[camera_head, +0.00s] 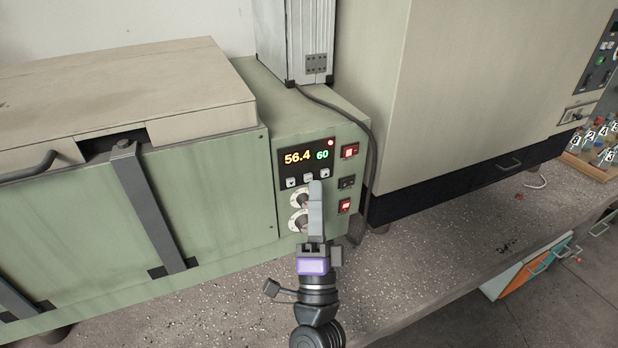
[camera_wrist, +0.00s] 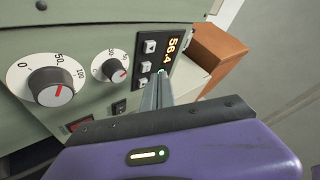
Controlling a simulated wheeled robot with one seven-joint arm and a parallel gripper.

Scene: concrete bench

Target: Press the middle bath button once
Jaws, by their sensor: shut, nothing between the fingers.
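The green bath's control panel (camera_head: 325,200) has a display reading 56.4 and 60 (camera_head: 306,157). Below the display is a row of three small buttons. The middle bath button (camera_head: 308,177) is partly behind my fingertips in the head view. In the wrist view the middle button (camera_wrist: 145,67) shows just left of the fingertips. My gripper (camera_head: 315,184) is shut and empty, its fingers together and pointing at the panel. The fingertips also show in the wrist view (camera_wrist: 160,74), very close to the middle button. I cannot tell whether they touch it.
Two dials (camera_head: 299,222) sit below the buttons, partly behind my fingers. Red switches (camera_head: 349,151) line the panel's right side. A black cable (camera_head: 373,165) hangs beside it. A large beige cabinet (camera_head: 470,90) stands to the right. The speckled bench top (camera_head: 430,250) in front is clear.

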